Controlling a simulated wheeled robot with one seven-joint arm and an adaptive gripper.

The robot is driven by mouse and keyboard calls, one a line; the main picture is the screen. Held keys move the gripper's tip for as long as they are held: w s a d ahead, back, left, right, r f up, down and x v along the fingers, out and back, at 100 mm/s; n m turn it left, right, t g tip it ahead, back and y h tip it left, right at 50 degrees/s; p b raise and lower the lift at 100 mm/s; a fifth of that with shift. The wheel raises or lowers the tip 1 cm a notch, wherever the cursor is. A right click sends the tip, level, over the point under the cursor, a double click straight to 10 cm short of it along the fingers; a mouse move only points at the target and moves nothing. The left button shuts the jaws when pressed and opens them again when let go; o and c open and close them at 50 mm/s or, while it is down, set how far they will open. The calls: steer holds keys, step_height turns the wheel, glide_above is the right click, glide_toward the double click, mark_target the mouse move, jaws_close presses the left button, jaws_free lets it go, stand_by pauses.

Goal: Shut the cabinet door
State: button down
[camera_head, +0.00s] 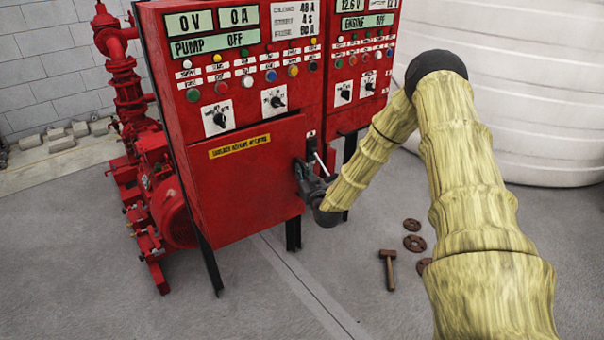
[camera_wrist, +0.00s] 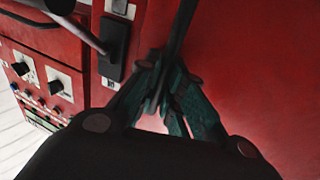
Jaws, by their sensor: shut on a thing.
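The cabinet door (camera_head: 245,185) is the red lower panel with a yellow label on the left cabinet. It stands slightly ajar, with a dark gap along its top edge. My gripper (camera_head: 304,178) is at the door's right edge, partly hidden by my wrist. The exact contact is hard to see.
A grey lever (camera_head: 320,162) on a dark plate (camera_wrist: 115,48) sits close beside my gripper. A second red control cabinet (camera_head: 355,85) stands to the right. A hammer (camera_head: 388,268) and rusty flanges (camera_head: 414,242) lie on the floor. The floor before the door is clear.

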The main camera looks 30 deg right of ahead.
steer(key=w, duration=0.1)
steer(key=w+n+y+b, duration=0.1)
steer(key=w+y, duration=0.1)
steer(key=w, duration=0.1)
steer(key=shift+w+d+r+b, duration=0.1)
steer(key=shift+d+r+b, duration=0.15)
steer(key=shift+b, duration=0.15)
steer(key=c, duration=1.5)
jaws_free()
steer(key=shift+w+f, duration=0.15)
steer(key=shift+f, duration=0.05)
steer(key=s, duration=0.4)
steer(key=s+a, duration=0.1)
steer(key=s, duration=0.7)
steer(key=shift+a, duration=0.15)
